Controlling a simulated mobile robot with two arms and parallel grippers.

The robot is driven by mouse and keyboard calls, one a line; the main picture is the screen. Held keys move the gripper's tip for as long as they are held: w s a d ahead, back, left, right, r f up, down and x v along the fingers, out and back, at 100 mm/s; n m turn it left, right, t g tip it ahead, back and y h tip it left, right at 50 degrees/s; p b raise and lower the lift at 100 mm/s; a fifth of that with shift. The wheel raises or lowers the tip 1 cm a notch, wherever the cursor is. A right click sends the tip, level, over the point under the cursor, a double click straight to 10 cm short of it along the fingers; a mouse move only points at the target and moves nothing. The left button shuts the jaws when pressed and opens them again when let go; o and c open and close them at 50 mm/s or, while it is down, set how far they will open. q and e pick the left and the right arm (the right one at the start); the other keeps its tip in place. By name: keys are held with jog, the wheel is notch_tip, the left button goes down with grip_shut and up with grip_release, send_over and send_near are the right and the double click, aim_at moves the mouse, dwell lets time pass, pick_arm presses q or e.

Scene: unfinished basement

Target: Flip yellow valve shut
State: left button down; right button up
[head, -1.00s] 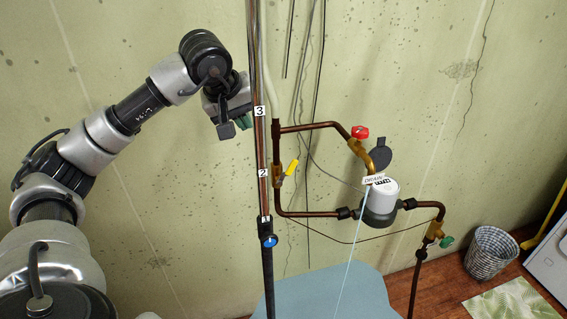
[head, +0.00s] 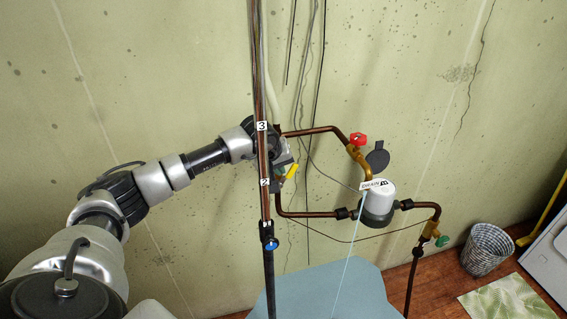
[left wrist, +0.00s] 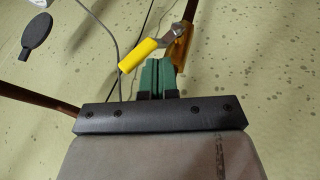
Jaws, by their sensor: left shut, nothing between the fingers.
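The yellow valve handle (head: 292,171) sits on the left copper pipe run, just right of the vertical pipe in the head view. In the left wrist view the yellow handle (left wrist: 138,55) slants from its grey metal lever to the lower left, with the brass valve body (left wrist: 179,48) to its right. My left gripper (head: 281,171) is partly hidden behind the vertical pipe, close to the valve. Its green fingertips (left wrist: 157,75) are shut and empty, just beside the yellow handle; I cannot tell whether they touch it. My right gripper is not in view.
A vertical pipe (head: 261,100) with number tags and a blue-handled valve (head: 270,244) stands in front of my left arm. A red valve handle (head: 357,139), a white-topped meter (head: 381,200) and a green valve handle (head: 442,241) lie to the right. A wicker basket (head: 487,249) stands on the floor.

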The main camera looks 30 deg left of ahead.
aim_at(297, 168)
pick_arm(q)
jog(key=shift+w+d+f, duration=0.35)
jog(key=shift+w+d, duration=0.1)
jog(key=shift+w+d, duration=0.1)
jog(key=shift+w, duration=0.05)
jog(key=shift+w+d+f+m+g+y, duration=0.1)
jog(key=shift+w+d+m+g+y, duration=0.2)
jog(key=shift+w+d+g+y, duration=0.45)
jog(key=shift+w+d+f+g+y+b, duration=0.25)
jog(key=shift+w+g+y+b, duration=0.1)
jog(key=shift+g+y, duration=0.25)
jog(key=shift+w+d+f+g+y+b, duration=0.15)
jog(key=shift+w+f+g+y+b, duration=0.15)
jog(key=shift+g, duration=0.35)
jog(key=w+d+f+b, duration=0.1)
jog(key=b, duration=0.1)
jog(key=w+d+f+b, duration=0.1)
jog(key=f+b, duration=0.1)
jog(key=shift+w+f+b, duration=0.15)
jog(key=shift+f+b, duration=0.05)
jog(key=shift+b, duration=0.15)
jog(key=shift+d+f, duration=0.1)
jog(key=shift+f, duration=0.1)
